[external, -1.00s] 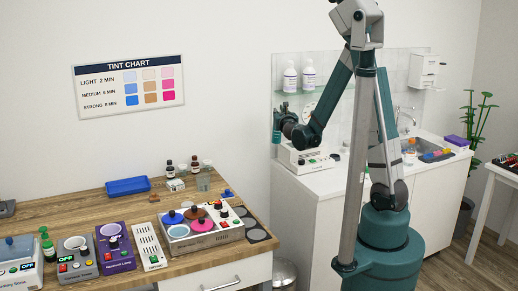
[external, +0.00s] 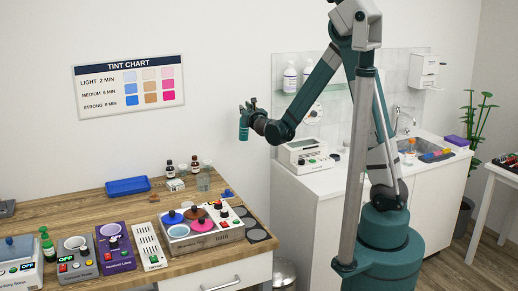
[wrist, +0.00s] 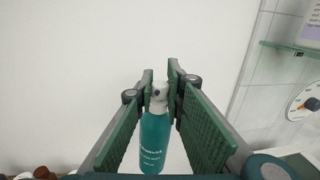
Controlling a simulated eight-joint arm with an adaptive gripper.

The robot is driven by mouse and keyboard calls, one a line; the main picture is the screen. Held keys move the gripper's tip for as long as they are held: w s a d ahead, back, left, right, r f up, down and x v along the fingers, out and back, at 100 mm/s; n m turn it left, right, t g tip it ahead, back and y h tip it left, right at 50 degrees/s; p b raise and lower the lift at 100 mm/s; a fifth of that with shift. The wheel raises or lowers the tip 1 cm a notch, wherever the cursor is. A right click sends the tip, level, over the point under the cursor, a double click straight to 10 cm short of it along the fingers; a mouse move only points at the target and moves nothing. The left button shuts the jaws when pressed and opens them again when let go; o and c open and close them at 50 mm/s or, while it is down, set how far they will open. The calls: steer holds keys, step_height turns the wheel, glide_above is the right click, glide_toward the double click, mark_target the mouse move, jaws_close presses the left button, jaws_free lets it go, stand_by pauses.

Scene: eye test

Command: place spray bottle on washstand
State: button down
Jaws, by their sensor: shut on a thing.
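The spray bottle (external: 244,129) is teal with a pale nozzle and hangs in the air left of the washstand. My gripper (external: 247,105) is shut on it near its top. In the wrist view the bottle (wrist: 154,143) shows between the green finger pads of my gripper (wrist: 160,82), with white lettering on its body. The washstand (external: 318,205) is a white cabinet with a light top at the right, partly hidden behind my arm. Its sink (external: 408,147) is at the far right end.
A white device (external: 307,152) stands on the left end of the washstand. A glass shelf (external: 290,94) with white bottles is above it. The wooden table (external: 110,199) at the left holds several devices, dark bottles and a blue tray (external: 128,186).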

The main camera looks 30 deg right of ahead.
steer(key=s+a+n+y, duration=0.2)
steer(key=a+n+y, duration=0.15)
steer(key=a, duration=2.15)
steer(key=s+a+n+y, duration=0.2)
steer(key=a+y, duration=0.2)
steer(key=a, duration=2)
steer(key=s+a+n+g+y, duration=0.1)
steer(key=s+a+y, duration=0.1)
steer(key=s+a, duration=0.95)
steer(key=s+a+n+g+y, duration=0.15)
steer(key=s+a, duration=0.55)
steer(key=a, duration=0.9)
steer(key=s+a+n+g+y, duration=0.1)
steer(key=s+a+n+y, duration=0.1)
steer(key=s+a, duration=0.95)
steer(key=shift+w+a+f, duration=0.3)
steer(key=shift+f, duration=0.6)
steer(key=shift+w+a+f, duration=0.25)
steer(key=shift+w+f, duration=0.1)
steer(key=shift+f, duration=0.55)
steer(key=shift+w+a+f, duration=0.3)
steer(key=shift+f, duration=0.7)
step_height(320, 180, down, 6)
steer(key=shift+b, duration=0.4)
